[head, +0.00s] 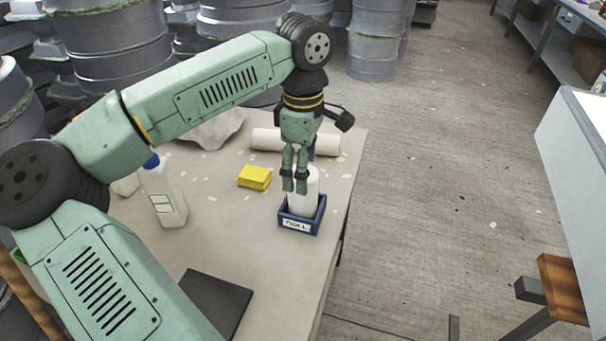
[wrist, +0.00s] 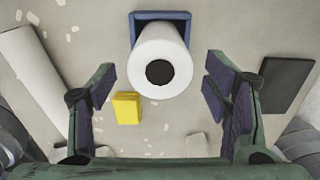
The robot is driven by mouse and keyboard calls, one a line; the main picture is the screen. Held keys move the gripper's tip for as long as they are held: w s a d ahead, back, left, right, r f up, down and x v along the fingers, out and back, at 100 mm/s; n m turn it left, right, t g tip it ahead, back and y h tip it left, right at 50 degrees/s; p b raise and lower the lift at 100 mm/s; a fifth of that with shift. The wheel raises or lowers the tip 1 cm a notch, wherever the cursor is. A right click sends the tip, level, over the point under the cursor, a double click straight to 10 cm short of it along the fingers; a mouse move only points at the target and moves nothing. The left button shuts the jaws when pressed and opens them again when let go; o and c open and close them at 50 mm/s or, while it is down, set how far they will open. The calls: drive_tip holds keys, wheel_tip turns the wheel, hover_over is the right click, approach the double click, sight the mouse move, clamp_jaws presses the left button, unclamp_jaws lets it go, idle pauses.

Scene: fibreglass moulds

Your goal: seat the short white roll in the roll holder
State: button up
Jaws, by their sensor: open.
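The short white roll (head: 303,196) stands upright in the blue roll holder (head: 300,222), a box with a white label on its front, near the table's right edge. In the wrist view the roll (wrist: 172,48) shows its dark core hole, with the holder's blue rim (wrist: 160,15) behind it. My gripper (head: 295,184) is just above and in front of the roll in the head view and hides part of it. In the wrist view my gripper (wrist: 162,88) has its fingers spread wide, with nothing between the pads. I cannot tell whether the roll rests fully on the holder's floor.
A yellow block (head: 255,178) lies left of the holder. A long white roll (head: 265,139) lies behind. A white bottle with a blue cap (head: 163,195) and a dark flat plate (head: 215,300) are on the table's left and front. The table's right edge is close to the holder.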

wheel_tip(320, 180, up, 10)
drive_tip(key=shift+f+b, duration=0.15)
drive_tip(key=shift+b, duration=0.3)
drive_tip(key=shift+f, duration=0.1)
